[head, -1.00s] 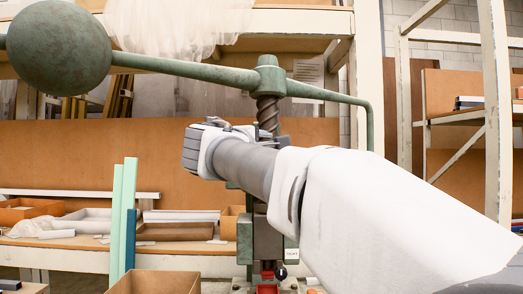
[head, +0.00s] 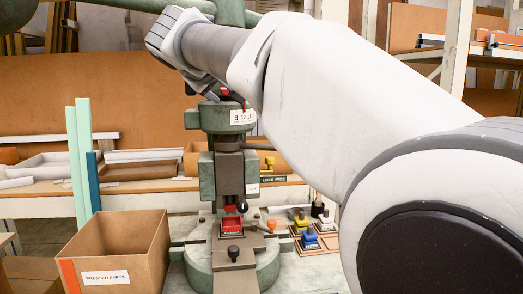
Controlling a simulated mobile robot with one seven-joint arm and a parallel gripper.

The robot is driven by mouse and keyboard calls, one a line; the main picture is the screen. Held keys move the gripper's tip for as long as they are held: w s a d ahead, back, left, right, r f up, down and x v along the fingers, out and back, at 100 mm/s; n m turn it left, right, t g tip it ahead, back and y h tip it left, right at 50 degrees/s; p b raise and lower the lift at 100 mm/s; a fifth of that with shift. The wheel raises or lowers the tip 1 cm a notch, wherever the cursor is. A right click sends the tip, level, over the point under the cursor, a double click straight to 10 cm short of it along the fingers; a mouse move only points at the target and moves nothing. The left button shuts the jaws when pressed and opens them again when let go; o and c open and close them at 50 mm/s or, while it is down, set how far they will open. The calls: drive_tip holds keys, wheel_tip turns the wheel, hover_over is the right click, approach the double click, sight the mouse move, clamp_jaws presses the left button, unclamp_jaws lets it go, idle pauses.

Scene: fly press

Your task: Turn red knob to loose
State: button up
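A small red piece (head: 226,91), which may be the red knob, shows at the top of the press head, just above a white number plate (head: 243,117). My arm crosses in front of it and hides much of that area. My gripper (head: 209,88) seems to be the dark part below my wrist, close to the left of the red piece. Its fingers are too hidden to tell whether they are open or touch anything. The green press (head: 206,118) stands upright, with a red block (head: 232,225) on its bed under the ram.
A cardboard box labelled pressed parts (head: 105,279) stands left of the press base. Small pieces with yellow, blue and black tops (head: 310,238) stand on a tray to the right. A shelf with trays (head: 150,185) runs behind. My arm fills the right side.

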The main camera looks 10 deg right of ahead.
drive_tip(key=s+r+m+y+p, duration=0.1)
drive_tip(key=s+r+m+y, duration=0.2)
drive_tip(key=s, duration=0.5)
drive_tip(key=s+r+m+y+p, duration=0.1)
drive_tip(key=s+r+m+p, duration=0.2)
drive_tip(key=s, duration=0.6)
drive_tip(key=s+d+f+g+p, duration=0.3)
drive_tip(key=s+d+f+p, duration=0.1)
drive_tip(key=f, duration=0.4)
drive_tip(key=s+d+f+g+p, duration=0.3)
drive_tip(key=s+d+f+p, duration=0.2)
drive_tip(key=d+f+p, duration=0.1)
drive_tip(key=shift+s+d+f+g+h+p, duration=0.35)
drive_tip(key=shift+d+f, duration=0.2)
drive_tip(key=shift+f, duration=0.3)
drive_tip(key=shift+w, duration=0.1)
drive_tip(key=s+d+f+g+p, duration=0.1)
drive_tip(key=s+f+g+p, duration=0.1)
drive_tip(key=s+f, duration=0.4)
drive_tip(key=shift+f, duration=0.7)
